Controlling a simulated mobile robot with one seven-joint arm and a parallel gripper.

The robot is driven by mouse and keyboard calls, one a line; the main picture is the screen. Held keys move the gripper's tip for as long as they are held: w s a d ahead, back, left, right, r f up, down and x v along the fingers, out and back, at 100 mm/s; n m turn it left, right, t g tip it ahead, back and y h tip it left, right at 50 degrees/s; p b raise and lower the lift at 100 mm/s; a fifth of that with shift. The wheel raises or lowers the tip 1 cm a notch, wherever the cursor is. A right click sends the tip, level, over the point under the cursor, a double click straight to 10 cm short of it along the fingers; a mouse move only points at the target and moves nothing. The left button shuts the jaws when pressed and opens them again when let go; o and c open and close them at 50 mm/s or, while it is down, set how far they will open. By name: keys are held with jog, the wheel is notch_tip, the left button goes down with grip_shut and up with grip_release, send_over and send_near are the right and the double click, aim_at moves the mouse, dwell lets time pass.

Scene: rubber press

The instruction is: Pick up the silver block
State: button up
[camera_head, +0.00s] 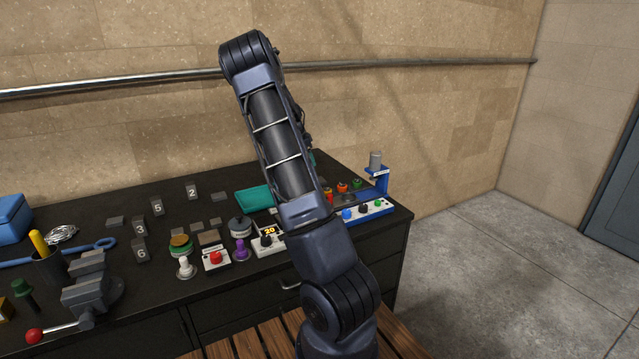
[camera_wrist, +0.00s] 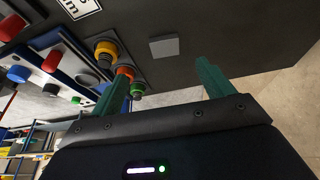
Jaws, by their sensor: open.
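A flat grey, silver-looking block (camera_wrist: 164,46) lies on the dark bench top in the wrist view. It appears ahead of my gripper (camera_wrist: 160,88), roughly between the lines of its two green fingers. The fingers are apart, with nothing between them, and do not touch the block. In the head view my arm covers most of the gripper, and I cannot pick out this same block there.
Orange and green buttons (camera_wrist: 124,74) stand close beside the left finger in the wrist view. The head view shows a blue stand (camera_head: 383,181) with a grey cylinder, a white button box (camera_head: 376,213), a teal tray (camera_head: 254,199), numbered blocks and a vise (camera_head: 92,288).

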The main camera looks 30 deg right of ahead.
jog(key=x, duration=0.8)
jog(key=d+x, duration=0.1)
jog(key=x, duration=0.3)
jog(key=shift+w+d, duration=0.15)
jog(key=shift+w, duration=0.2)
jog(key=shift+h, duration=0.3)
jog(key=shift+r, duration=0.1)
jog(key=c, duration=1.3)
